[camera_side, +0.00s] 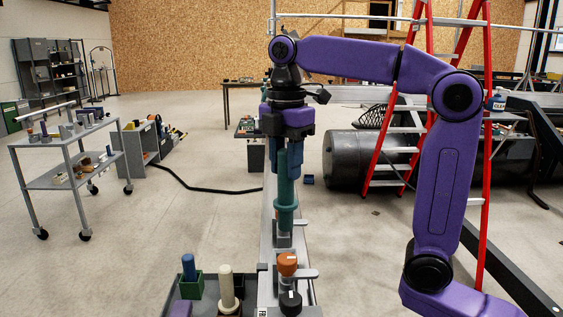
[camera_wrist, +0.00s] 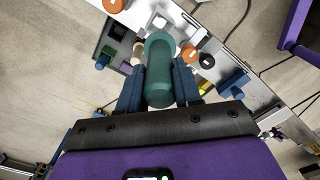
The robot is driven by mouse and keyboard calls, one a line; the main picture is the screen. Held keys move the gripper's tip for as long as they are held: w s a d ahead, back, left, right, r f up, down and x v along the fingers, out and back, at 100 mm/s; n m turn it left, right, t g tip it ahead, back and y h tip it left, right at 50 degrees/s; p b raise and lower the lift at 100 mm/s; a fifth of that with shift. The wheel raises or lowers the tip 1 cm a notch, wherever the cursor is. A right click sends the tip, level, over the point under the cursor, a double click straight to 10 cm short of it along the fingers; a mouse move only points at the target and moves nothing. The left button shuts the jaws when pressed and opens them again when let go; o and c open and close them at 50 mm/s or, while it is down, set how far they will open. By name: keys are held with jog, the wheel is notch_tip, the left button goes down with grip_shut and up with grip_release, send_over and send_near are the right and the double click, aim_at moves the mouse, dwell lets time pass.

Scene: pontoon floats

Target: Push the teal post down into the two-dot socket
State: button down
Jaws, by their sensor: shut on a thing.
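The teal post (camera_side: 287,192) is upright, with a wider collar near its lower end. My gripper (camera_side: 287,160) is shut on its upper part, and blue fingers flank it. In the wrist view the teal post (camera_wrist: 159,72) runs away from the camera between the fingers (camera_wrist: 158,88). Its lower end meets a small grey block (camera_side: 284,240) on the narrow bench. I cannot tell whether the tip is inside that block or just over it. No dot marks are readable on the block, so I cannot tell which socket it is.
An orange knob-like piece (camera_side: 287,263) and a black one (camera_side: 291,302) stand in front on the bench (camera_side: 266,290). A grey tray (camera_side: 172,295) at left holds a blue post (camera_side: 188,267) and a cream post (camera_side: 226,285). Open floor lies left of the bench.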

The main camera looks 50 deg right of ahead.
send_over(285, 216)
jog(key=w+d, duration=0.1)
jog(key=shift+d+f, duration=0.1)
jog(key=shift+f, duration=5.8)
jog(key=c, duration=0.7)
grip_release()
notch_tip(285, 216, up, 17)
jog(key=shift+r, duration=0.15)
